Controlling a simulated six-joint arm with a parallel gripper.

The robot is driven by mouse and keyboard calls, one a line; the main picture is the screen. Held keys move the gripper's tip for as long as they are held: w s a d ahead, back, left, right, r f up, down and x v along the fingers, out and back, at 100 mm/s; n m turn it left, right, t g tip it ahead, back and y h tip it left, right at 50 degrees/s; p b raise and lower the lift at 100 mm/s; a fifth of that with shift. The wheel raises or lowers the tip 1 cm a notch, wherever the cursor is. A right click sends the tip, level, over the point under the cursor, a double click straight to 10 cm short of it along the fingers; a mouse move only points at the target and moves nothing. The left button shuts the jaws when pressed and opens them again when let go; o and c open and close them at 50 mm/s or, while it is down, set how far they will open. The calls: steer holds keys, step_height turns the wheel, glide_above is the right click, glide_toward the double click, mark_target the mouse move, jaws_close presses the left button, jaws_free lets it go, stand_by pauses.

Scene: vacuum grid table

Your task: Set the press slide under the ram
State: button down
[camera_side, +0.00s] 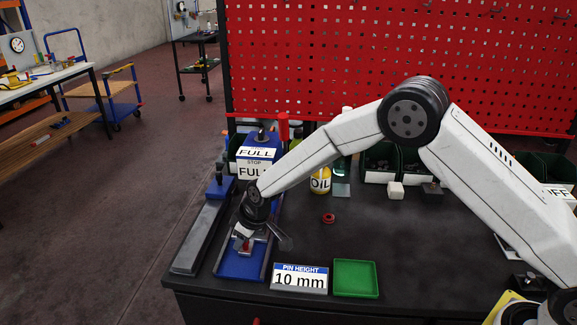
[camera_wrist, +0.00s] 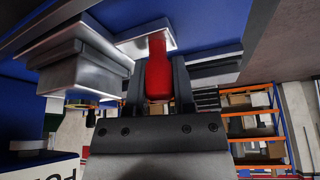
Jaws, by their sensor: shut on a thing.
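The press (camera_side: 258,143) is a blue body with white "FULL STOP FULL" labels, standing at the back left of the bench. Its blue base (camera_side: 240,266) reaches toward the front. My gripper (camera_side: 244,238) is low over this base, shut on the red handle of the press slide. In the wrist view the red handle (camera_wrist: 157,76) sits between the two dark fingers (camera_wrist: 158,88). It joins a pale metal slide plate (camera_wrist: 146,38) on the blue base. A stepped metal block (camera_wrist: 82,62) is left of the handle; I cannot tell if it is the ram.
A "PIN HEIGHT 10 mm" sign (camera_side: 300,278) and a green tray (camera_side: 356,278) stand right of the base. A long grey bar (camera_side: 204,232) lies left. A red ring (camera_side: 328,218), a yellow oil can (camera_side: 320,181) and dark bins (camera_side: 380,160) are farther back.

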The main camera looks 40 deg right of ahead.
steer(key=w+d, duration=0.7)
steer(key=shift+c, duration=2.2)
jaws_free()
steer(key=shift+s+r, duration=0.1)
steer(key=shift+v, duration=3.4)
steer(key=shift+s+d+r, duration=0.1)
steer(key=shift+s+r, duration=0.05)
steer(key=shift+r, duration=0.2)
steer(key=shift+s, duration=0.1)
